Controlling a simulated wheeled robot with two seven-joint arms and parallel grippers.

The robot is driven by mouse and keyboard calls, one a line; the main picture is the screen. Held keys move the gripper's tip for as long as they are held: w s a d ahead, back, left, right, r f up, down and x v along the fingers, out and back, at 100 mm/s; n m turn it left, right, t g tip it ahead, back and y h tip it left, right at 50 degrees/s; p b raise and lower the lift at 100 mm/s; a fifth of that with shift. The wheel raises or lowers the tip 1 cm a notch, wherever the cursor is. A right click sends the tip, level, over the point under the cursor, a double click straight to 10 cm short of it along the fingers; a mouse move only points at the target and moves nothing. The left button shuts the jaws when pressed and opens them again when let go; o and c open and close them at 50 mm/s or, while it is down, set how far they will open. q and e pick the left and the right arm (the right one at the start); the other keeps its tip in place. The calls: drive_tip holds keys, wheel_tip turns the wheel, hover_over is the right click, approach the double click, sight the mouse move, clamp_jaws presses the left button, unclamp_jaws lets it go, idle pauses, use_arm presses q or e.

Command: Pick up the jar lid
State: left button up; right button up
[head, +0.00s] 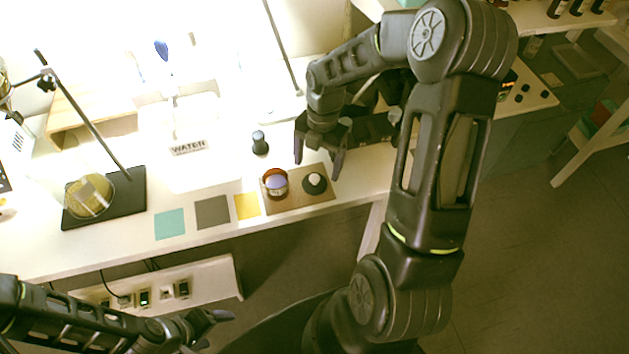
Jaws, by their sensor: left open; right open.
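A round dark lid with a pale knob (315,182) lies on a brown mat (300,204) near the table's front edge. A small reddish-brown jar with a pale bluish top (275,183) stands just left of it on the same mat. My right gripper (318,167) is open and empty, pointing down just above and behind the lid. Its fingertips spread to either side, and I cannot tell the exact height gap. My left gripper (216,331) is open and empty at the lower left, in front of the table and well away from the lid.
Teal, grey and yellow squares (212,212) lie left of the mat. A small dark bottle (260,143) stands behind the jar.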

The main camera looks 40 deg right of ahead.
sight(315, 176)
drive_tip(key=f, duration=0.2)
drive_tip(key=a+f, duration=0.1)
drive_tip(key=f, duration=0.1)
drive_tip(key=shift+s+f+p, duration=0.2)
drive_tip(key=shift+f+p, duration=0.1)
drive_tip(key=shift+p, duration=0.1)
drive_tip(key=shift+c, duration=0.3)
drive_tip(key=c, duration=1.3)
